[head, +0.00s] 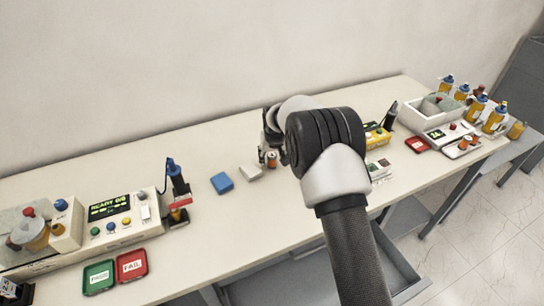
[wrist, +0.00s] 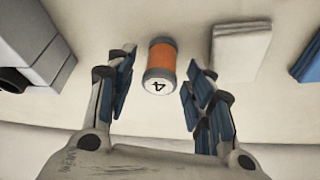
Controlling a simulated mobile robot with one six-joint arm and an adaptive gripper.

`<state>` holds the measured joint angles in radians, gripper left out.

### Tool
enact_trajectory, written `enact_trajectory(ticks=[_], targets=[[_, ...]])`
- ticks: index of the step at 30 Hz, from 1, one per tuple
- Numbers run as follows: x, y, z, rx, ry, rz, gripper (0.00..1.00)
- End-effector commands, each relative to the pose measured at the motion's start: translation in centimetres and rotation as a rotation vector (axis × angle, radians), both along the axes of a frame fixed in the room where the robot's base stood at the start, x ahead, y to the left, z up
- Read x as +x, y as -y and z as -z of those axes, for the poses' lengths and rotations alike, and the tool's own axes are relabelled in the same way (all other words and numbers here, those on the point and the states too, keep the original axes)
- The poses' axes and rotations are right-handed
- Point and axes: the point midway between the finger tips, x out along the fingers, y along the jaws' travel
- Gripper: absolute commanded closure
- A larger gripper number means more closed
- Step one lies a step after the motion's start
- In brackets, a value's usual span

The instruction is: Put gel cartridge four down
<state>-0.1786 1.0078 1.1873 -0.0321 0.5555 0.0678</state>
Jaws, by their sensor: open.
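Gel cartridge four (wrist: 161,58) is a short orange cylinder with grey ends and a "4" on its near end face. In the wrist view it sits on the table between the fingertips of my gripper (wrist: 160,75), with a gap on both sides. My gripper is open and empty. In the head view the cartridge (head: 271,160) stands on the table beside my gripper (head: 266,142), partly hidden by it and my wrist.
A white block (head: 250,172) and a blue block (head: 222,183) lie left of the cartridge. A control box with a READY display (head: 110,208), a green PASS tray (head: 98,277) and a red FAIL tray (head: 131,265) are further left. Bottles (head: 477,106) stand far right.

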Motion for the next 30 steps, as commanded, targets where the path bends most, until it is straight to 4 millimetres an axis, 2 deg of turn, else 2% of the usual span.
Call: enact_trajectory(ticks=[12, 18, 26, 29, 30], targets=[[-3.2, 0.4, -8.2, 0.000, 0.003, 0.000, 0.52], [-4.1, 0.5, -10.3, 0.000, 0.002, 0.000, 0.52], [-4.5, 0.7, -11.0, 0.001, 0.002, 0.001, 0.52], [-5.4, 1.3, -13.0, 0.000, 0.006, 0.007, 0.52], [-6.2, 1.7, -14.4, 0.001, 0.008, 0.011, 0.52]])
